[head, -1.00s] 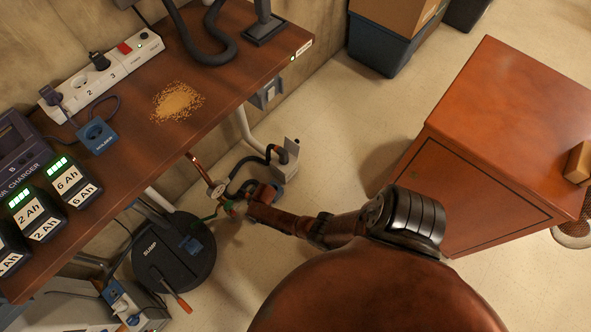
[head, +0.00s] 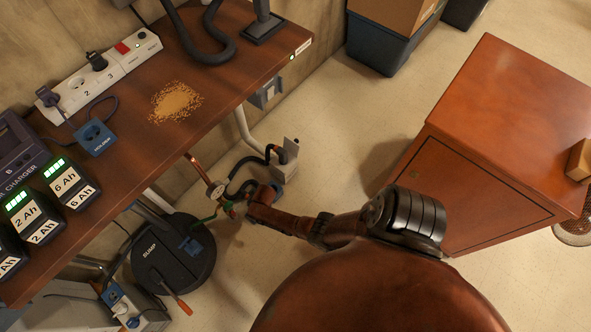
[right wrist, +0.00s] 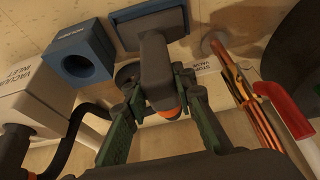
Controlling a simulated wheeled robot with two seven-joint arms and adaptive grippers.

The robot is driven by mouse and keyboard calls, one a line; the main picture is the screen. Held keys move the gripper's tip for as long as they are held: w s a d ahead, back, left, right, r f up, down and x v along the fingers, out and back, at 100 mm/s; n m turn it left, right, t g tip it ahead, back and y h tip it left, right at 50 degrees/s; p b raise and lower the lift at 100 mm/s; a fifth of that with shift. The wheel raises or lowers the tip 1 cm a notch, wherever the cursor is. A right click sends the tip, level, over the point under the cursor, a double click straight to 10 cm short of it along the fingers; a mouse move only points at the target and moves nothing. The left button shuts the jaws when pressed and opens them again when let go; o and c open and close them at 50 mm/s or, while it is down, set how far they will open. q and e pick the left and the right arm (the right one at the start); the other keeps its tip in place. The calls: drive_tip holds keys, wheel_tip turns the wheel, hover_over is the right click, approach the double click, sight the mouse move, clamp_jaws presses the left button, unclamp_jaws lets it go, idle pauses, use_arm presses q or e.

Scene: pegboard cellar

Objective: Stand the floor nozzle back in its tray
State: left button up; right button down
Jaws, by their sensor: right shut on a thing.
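The floor nozzle (right wrist: 157,75) is a dark grey piece with an orange ring near its lower end in the right wrist view. The green fingers of my right gripper (right wrist: 160,112) are shut on its neck. Its wide head lies at a blue tray (right wrist: 125,14) at the top; I cannot tell whether it rests fully inside. In the head view my right gripper (head: 234,208) is low by the floor, beside the bench, and the nozzle is mostly hidden behind the arm. A bit of blue (head: 277,186) shows behind the wrist. My left gripper is not in view.
A blue block with a round hole (right wrist: 66,48) and a white vacuum inlet box (right wrist: 28,108) with a black hose stand beside the nozzle. A copper pipe (head: 197,168) is close by. A black sump lid (head: 155,262) lies left. The bench (head: 130,180) overhangs; a brown cabinet (head: 475,180) stands right.

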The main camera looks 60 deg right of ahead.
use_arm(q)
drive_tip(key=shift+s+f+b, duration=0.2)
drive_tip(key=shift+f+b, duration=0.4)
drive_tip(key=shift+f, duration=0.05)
use_arm(e)
drive_tip(key=shift+f, duration=0.95)
idle(0.6)
drive_tip(key=c, duration=1.5)
unclamp_jaws()
drive_tip(key=shift+c, duration=0.2)
drive_tip(key=shift+o, duration=0.2)
drive_tip(key=o, duration=0.5)
drive_tip(key=shift+c, duration=0.2)
drive_tip(key=shift+w+r+p, duration=0.1)
drive_tip(key=shift+r+p, duration=0.5)
drive_tip(key=shift+r, duration=0.2)
drive_tip(key=shift+r+p, duration=2.2)
drive_tip(key=shift+r, duration=0.55)
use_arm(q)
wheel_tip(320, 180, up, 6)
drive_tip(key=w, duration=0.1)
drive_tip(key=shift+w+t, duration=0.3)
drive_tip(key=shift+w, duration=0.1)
use_arm(e)
drive_tip(key=shift+f, duration=0.1)
